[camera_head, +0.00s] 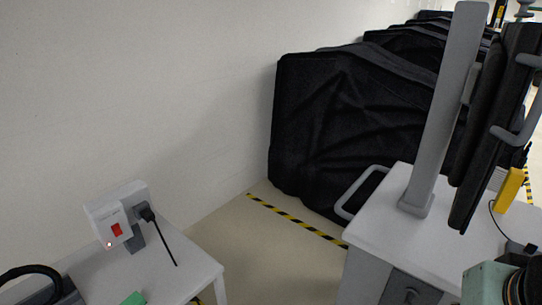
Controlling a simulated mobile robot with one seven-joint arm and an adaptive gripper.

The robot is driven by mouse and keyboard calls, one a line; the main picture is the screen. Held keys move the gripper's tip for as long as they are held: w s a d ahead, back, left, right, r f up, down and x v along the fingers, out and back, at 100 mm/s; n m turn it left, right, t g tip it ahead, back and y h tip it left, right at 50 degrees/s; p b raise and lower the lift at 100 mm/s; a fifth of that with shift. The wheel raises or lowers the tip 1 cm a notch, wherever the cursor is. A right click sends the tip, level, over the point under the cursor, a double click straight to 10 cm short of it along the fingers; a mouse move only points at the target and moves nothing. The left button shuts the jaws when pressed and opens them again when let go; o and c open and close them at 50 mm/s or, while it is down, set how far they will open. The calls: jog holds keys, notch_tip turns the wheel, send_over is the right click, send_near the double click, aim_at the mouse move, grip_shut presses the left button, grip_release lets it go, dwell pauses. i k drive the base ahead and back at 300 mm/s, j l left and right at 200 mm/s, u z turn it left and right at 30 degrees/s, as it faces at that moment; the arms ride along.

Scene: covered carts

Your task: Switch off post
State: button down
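A white and grey post (119,214) stands on a small white table (187,268) at the lower left, against the wall. Its front has a red rocker switch (117,229) and a small glowing red light (109,244). I cannot tell the rocker's position from here. A black plug (146,212) sits in its right side, with a black cable hanging down from it. My gripper is not in view.
A green block (133,299) and a black curved handle or cable (32,268) are on or near the table. A white cart (380,220) with a grey column stands at right. Black-covered carts (325,130) stand behind yellow-black floor tape (296,221). Floor between table and cart is clear.

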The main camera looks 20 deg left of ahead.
aim_at(116, 229)
jog(key=u, duration=2.2)
jog(key=i+j+z, duration=0.2)
jog(key=i+j, duration=0.55)
jog(key=k+l+u, duration=0.2)
jog(key=i+j+z, duration=0.3)
